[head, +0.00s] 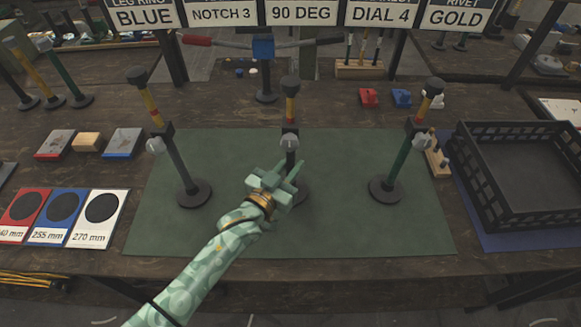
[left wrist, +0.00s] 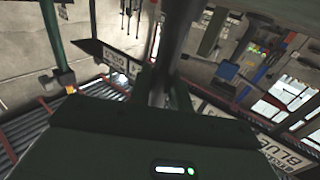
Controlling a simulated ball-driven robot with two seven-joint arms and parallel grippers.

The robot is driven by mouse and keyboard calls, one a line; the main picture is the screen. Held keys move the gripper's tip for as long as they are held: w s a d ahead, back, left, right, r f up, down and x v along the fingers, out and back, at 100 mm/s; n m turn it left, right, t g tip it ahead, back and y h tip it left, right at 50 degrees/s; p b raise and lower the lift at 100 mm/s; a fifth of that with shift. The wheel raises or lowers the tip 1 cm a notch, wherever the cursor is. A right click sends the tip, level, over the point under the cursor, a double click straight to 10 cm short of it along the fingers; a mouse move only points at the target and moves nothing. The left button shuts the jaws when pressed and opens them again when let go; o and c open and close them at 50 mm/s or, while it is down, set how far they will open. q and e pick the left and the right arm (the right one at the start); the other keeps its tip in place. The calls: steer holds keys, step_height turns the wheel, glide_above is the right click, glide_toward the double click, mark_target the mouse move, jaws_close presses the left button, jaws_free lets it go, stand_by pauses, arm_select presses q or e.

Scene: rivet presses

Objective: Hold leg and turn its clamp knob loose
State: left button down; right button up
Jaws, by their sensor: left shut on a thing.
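Three legs stand on the green mat (head: 250,235), each with a round black base, a dark clamp and a pale knob. My left gripper (head: 287,176) is shut on this leg's lower tube, below the knob, and hides part of the tube and base. In the left wrist view a dark tube (left wrist: 167,45) rises between the fingers (left wrist: 158,88). The left leg (head: 176,155) and right leg (head: 402,155) lean outward in the picture. My right gripper is out of view.
A black crate (head: 470,190) stands right on a blue mat. Size cards (head: 97,215) lie at the left front. Red and blue blocks (head: 369,97) sit behind the mat, with a wooden peg block (head: 437,160) at its right edge. Signs (head: 302,13) hang overhead. The mat's front is clear.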

mark_target(291, 143)
arm_select(q)
step_height(291, 143, up, 8)
steer(key=shift+r, duration=0.1)
steer(key=shift+f, duration=3.9)
steer(key=shift+f, duration=0.2)
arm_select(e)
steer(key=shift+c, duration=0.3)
